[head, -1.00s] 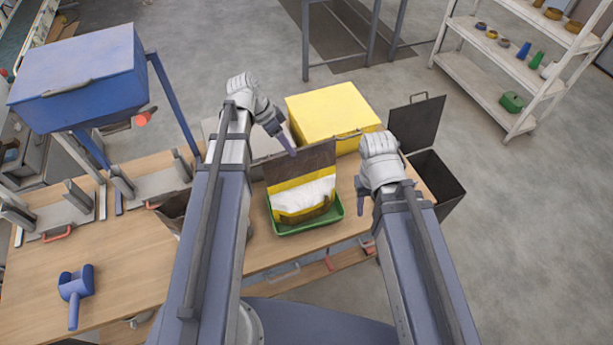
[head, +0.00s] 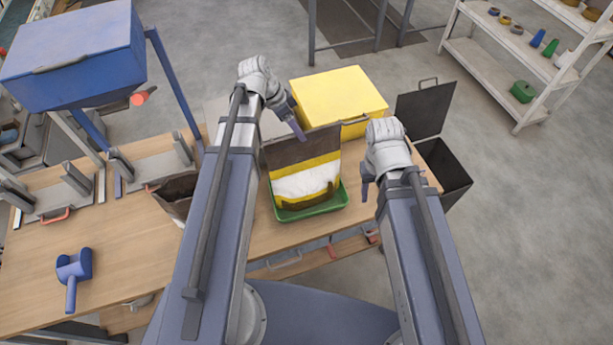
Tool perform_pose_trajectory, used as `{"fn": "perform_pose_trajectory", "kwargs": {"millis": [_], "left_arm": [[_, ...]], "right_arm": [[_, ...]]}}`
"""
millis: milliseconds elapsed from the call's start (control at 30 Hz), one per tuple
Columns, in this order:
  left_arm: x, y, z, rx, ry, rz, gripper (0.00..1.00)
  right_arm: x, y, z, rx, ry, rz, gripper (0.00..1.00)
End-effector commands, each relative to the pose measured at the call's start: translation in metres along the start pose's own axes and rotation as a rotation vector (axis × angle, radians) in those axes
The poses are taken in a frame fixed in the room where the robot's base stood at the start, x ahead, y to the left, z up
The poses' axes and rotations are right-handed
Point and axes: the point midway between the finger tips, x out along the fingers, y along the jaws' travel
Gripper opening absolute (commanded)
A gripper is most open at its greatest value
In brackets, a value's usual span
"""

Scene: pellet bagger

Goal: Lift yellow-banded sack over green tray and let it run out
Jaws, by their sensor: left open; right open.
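The yellow-banded sack (head: 303,172), dark brown with a yellow band and white contents showing, is in the green tray (head: 334,203) on the wooden table. The tray's front and right rim show. My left gripper (head: 299,130) is open at the sack's upper edge, and I cannot tell whether it touches. My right gripper (head: 366,190) is open to the right of the sack and tray, apart from both.
A yellow box (head: 338,95) stands behind the sack. A dark open bin (head: 442,170) is at the right end. A blue scoop (head: 74,272) lies at the left. A blue hopper (head: 75,60) stands at the back left. A dark sack (head: 177,196) is beside my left arm.

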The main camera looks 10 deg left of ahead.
Motion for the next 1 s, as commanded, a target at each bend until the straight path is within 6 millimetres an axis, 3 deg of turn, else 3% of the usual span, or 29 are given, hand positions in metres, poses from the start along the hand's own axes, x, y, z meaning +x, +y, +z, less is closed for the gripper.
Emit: {"fn": "perform_pose_trajectory", "kwargs": {"millis": [333, 1000], "left_arm": [[0.045, 0.004, 0.004, 0.001, -0.001, 0.001, 0.49], [0.049, 0.004, 0.003, 0.0, 0.0, 0.0, 0.49]], "right_arm": [[0.042, -0.004, -0.003, -0.008, 0.0, 0.002, 0.5], [0.045, -0.004, -0.003, -0.01, 0.0, 0.002, 0.5]]}}
